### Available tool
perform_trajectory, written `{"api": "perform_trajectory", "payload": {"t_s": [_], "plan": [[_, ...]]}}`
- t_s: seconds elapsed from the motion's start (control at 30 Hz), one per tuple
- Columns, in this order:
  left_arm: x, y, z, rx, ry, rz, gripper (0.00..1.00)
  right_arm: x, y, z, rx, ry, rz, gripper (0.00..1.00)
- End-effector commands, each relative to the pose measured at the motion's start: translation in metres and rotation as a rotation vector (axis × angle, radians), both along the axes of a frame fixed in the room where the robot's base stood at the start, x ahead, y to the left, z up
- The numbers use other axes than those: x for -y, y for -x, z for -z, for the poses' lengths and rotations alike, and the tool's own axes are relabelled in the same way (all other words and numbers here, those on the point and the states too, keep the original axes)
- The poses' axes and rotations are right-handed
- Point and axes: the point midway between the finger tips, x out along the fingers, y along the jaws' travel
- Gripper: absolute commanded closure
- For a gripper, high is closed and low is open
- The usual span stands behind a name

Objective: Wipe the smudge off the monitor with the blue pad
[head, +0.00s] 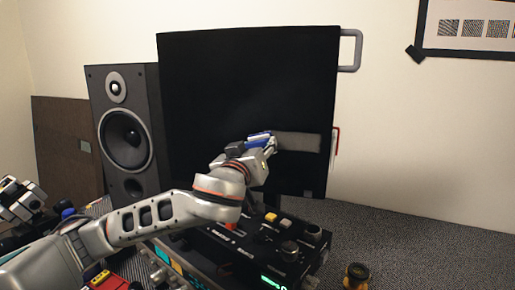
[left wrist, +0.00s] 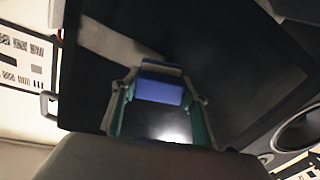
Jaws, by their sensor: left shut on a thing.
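The monitor (head: 240,80) is a large black upright panel, also seen in the left wrist view (left wrist: 225,100). A grey, band-shaped smudge (head: 300,142) runs across its lower right part. The smudge also shows in the left wrist view (left wrist: 108,38). My left gripper (head: 264,143) is shut on the blue pad (head: 258,135), in front of the screen at the smudge's left end. In the left wrist view the blue pad (left wrist: 160,89) sits between the fingertips, near the smudge's end. I cannot tell whether the pad touches the screen.
A black speaker (head: 124,130) stands left of the monitor. A black control box (head: 255,240) with knobs and buttons is below my left arm. A grey handle (head: 355,50) sticks out at the monitor's upper right. A small yellow-and-black item (head: 357,275) lies at the front right; the tabletop (head: 430,240) beyond is clear.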

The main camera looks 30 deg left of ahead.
Motion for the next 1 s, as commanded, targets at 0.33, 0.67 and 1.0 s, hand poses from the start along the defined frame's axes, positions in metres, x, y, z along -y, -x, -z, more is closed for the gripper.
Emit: {"api": "perform_trajectory", "payload": {"t_s": [0.33,0.67,1.0], "plan": [[-0.001,-0.003,0.000,0.000,0.001,0.000,0.77,-0.001,0.002,0.002,-0.005,-0.001,-0.001,0.37],[-0.002,-0.009,0.000,0.000,0.001,-0.001,0.77,-0.001,0.002,0.003,-0.006,-0.002,0.000,0.37],[-0.004,-0.015,0.000,0.000,0.001,0.000,0.77,0.000,0.003,0.004,-0.007,-0.001,0.000,0.37]]}}
